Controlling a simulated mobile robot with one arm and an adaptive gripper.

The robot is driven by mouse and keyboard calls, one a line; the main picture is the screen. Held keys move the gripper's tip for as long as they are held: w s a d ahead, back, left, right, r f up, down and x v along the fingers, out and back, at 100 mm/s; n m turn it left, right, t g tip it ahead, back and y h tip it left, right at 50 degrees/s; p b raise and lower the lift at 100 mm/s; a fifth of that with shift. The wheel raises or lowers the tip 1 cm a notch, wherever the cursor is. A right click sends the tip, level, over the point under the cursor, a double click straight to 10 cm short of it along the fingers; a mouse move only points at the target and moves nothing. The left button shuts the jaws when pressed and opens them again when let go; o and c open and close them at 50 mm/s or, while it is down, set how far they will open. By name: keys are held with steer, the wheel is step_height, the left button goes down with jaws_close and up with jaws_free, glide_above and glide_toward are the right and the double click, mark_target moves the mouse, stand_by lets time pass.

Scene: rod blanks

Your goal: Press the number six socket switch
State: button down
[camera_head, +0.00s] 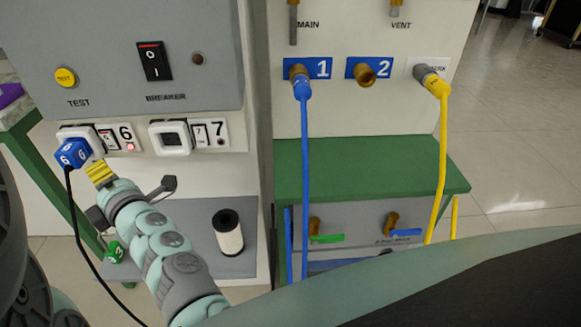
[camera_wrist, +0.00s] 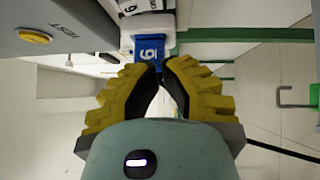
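The number six socket (camera_head: 75,132) is on the white panel at the left, with a blue plug marked 6 (camera_head: 72,153) in it. Its small switch (camera_head: 108,138) is right of the socket, beside the 6 label and a red lit lamp (camera_head: 130,146). My gripper (camera_head: 97,168) has yellow fingers just below and right of the plug, under the switch. In the wrist view, the fingertips (camera_wrist: 161,66) meet or nearly meet, with nothing seen between them. The blue plug (camera_wrist: 150,46) is just beyond the tips. Contact with it cannot be told.
A number seven socket (camera_head: 171,137) with its own switch is to the right. Above are a yellow test button (camera_head: 65,78) and a black breaker switch (camera_head: 154,61). The plug's black cord hangs left of my arm. A black-and-white cylinder (camera_head: 228,235) stands on the grey shelf.

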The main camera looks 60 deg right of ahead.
steer(key=s, duration=0.7)
steer(key=shift+s+p, duration=0.35)
steer(key=shift+s, duration=0.05)
